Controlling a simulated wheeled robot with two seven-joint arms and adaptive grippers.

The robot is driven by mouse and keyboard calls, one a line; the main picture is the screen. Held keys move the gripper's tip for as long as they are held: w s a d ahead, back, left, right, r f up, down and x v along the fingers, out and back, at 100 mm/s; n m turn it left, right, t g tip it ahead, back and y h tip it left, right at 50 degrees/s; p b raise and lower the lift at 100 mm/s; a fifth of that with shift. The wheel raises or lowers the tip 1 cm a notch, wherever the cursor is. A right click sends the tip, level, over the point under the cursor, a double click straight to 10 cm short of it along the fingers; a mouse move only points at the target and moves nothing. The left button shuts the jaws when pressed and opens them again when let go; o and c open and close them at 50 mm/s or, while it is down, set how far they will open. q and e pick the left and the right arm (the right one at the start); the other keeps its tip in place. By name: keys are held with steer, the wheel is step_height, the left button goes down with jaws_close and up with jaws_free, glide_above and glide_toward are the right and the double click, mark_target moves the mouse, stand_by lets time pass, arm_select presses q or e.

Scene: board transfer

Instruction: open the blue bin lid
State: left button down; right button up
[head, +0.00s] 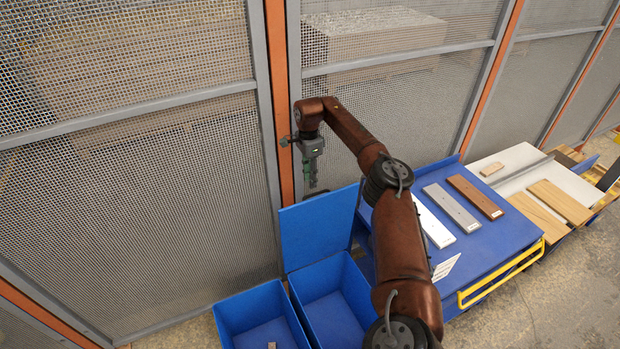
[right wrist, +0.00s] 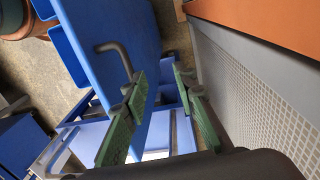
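The blue bin lid (head: 322,228) stands raised, close to upright, at the back of the right-hand blue bin (head: 338,308), whose inside is open to view. My right gripper (head: 311,182) is just above and behind the lid's top edge, near the mesh fence. In the right wrist view the lid (right wrist: 105,35) is a large blue panel with a dark bar handle (right wrist: 117,52). The handle's end lies near the left finger. My right gripper (right wrist: 165,115) has its green-padded fingers apart, with nothing gripped between them. My left gripper is not in view.
A second open blue bin (head: 226,322) stands to the left. A blue table (head: 490,258) with several boards is at the right, with a yellow rail (head: 500,275) in front. Mesh fence (head: 130,190) and an orange post (head: 279,90) close off the back.

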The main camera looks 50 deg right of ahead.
steer(key=shift+p, duration=0.3)
steer(key=shift+r, duration=0.1)
step_height(320, 180, up, 12)
steer(key=shift+w+d, duration=0.15)
steer(key=shift+w, duration=0.2)
stand_by(0.3)
